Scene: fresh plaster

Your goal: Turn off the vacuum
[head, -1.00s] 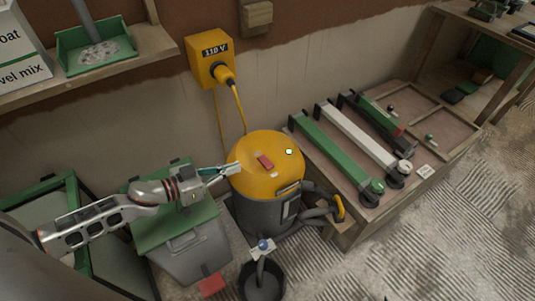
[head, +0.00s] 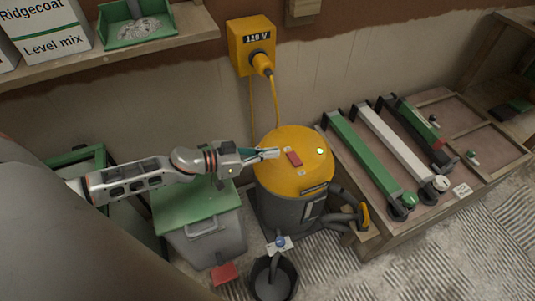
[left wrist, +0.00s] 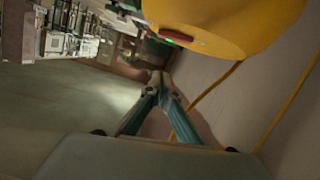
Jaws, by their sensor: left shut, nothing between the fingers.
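The vacuum (head: 290,177) is a drum with a yellow lid and a dark grey body, standing on the floor against the wall. A red rocker switch (head: 293,159) sits on the lid, and a small light on the lid glows pale green. My left gripper (head: 277,153) is shut and empty, its tips just left of the red switch, over the lid's edge. I cannot tell whether they touch it. In the left wrist view the shut fingertips (left wrist: 160,76) are below the yellow lid (left wrist: 225,22) and the red switch (left wrist: 176,38). My right gripper is not in view.
A yellow 110 V box (head: 252,45) with a plug and yellow cable is on the wall behind. A green-lidded grey bin (head: 205,232) stands left of the vacuum. A dark bucket (head: 272,277) is in front. A wooden bench (head: 440,205) with long tools stands right.

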